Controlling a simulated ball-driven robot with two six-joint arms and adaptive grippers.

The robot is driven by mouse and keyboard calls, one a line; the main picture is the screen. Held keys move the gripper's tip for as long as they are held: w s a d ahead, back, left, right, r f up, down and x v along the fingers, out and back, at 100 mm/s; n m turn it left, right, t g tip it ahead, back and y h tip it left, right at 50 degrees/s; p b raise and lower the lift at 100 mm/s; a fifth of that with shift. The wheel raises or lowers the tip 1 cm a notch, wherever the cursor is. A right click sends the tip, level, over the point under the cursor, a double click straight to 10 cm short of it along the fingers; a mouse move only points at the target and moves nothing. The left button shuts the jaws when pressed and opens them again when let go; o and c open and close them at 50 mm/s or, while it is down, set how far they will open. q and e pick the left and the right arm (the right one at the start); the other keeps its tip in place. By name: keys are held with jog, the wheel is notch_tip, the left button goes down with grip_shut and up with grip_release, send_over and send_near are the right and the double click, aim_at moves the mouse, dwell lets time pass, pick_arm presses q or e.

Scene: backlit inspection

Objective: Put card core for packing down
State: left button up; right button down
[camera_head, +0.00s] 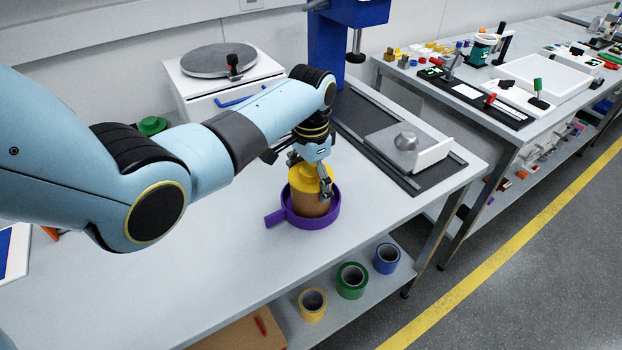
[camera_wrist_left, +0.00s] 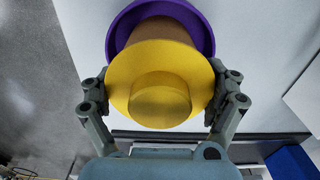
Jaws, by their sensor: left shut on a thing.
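The card core (camera_head: 309,207) is a brown cylinder with a yellow top piece. It looks upright within the rim of a round purple dish with a handle (camera_head: 275,217) on the table; I cannot tell whether its base touches the dish floor. My left gripper (camera_head: 310,180) is shut on the core from above, one finger on each side near the yellow top. In the left wrist view, the yellow top (camera_wrist_left: 160,85) sits between the fingers and hides most of the brown core (camera_wrist_left: 160,32), with the purple dish (camera_wrist_left: 122,30) beyond. My right gripper is not in view.
A black-railed fixture with a grey block (camera_head: 405,140) stands right of the dish, and a blue column machine (camera_head: 329,45) behind. A turntable (camera_head: 218,61) is at the back. Tape rolls (camera_head: 351,280) lie on the lower shelf.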

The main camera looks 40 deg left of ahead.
pick_arm(q)
jog(key=o, duration=1.3)
jog(key=shift+o, duration=0.2)
jog(key=shift+w+r, duration=0.1)
jog(key=shift+r, duration=0.45)
notch_tip(320, 180, up, 11)
jog(key=shift+r, duration=0.1)
